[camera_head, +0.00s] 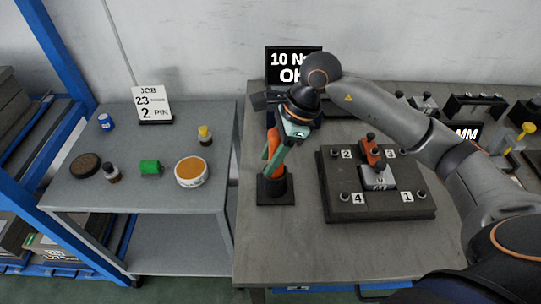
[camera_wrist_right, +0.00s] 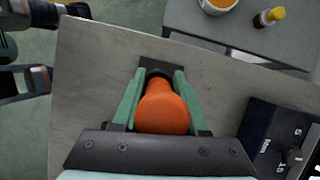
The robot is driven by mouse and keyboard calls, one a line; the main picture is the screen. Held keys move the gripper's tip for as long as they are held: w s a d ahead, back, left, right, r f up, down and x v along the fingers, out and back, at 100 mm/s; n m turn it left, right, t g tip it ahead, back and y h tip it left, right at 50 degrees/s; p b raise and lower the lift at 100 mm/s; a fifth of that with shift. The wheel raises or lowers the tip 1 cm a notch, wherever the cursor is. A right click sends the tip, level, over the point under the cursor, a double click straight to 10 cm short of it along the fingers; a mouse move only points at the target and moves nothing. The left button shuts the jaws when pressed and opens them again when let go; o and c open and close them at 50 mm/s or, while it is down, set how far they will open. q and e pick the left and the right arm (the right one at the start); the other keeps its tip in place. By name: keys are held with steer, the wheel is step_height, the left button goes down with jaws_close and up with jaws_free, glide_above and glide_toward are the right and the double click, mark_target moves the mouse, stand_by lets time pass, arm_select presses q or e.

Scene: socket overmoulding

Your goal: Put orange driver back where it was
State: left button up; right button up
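The orange driver (camera_wrist_right: 163,108) has a rounded orange handle. It stands at a dark holder (camera_head: 275,190) near the left edge of the workbench in the head view; how deep it sits in the holder is hard to tell. My right gripper (camera_head: 275,160) reaches down over it from above, tilted. In the right wrist view, the green fingers (camera_wrist_right: 159,88) lie along both sides of the handle and appear to touch it, shut on it. Part of the handle is hidden by the fingers in the head view.
A dark fixture plate (camera_head: 400,208) with numbered posts and an orange-and-grey part lies right of the holder. A black display (camera_head: 292,62) stands behind. A separate side table (camera_head: 135,200) at left holds jars, a green block and a job card (camera_head: 152,104).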

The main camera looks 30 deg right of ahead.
steer(key=o, duration=0.3)
steer(key=shift+o, duration=0.2)
steer(key=shift+r, duration=0.15)
steer(key=shift+d+r, duration=0.1)
steer(key=shift+r, duration=0.2)
steer(key=v, duration=1.1)
steer(key=shift+r, duration=0.2)
steer(key=shift+d, duration=0.1)
